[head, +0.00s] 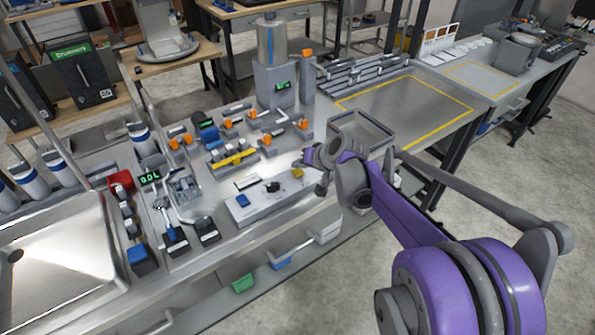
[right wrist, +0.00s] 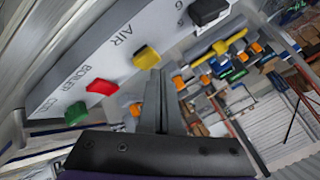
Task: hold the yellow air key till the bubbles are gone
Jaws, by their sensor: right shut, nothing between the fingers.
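The yellow air key (right wrist: 146,57) sits on a pale panel (right wrist: 100,55) beside the printed word AIR in the right wrist view. In the head view the yellow key (head: 297,174) is on the front edge of the bench, just left of my right gripper (head: 308,165). My right gripper is shut and empty. Its fingertips (right wrist: 153,73) show right at the yellow key in the wrist view; I cannot tell whether they touch it. No bubbles can be made out. My left gripper is not in view.
A red key (right wrist: 102,86), a green key (right wrist: 76,113) and a black key (right wrist: 208,10) share the panel. A yellow bar (head: 238,159) and several orange-handled valves stand behind. A small display (head: 149,177) reads 0.0 L. An open grey bin (head: 362,130) is beyond my arm.

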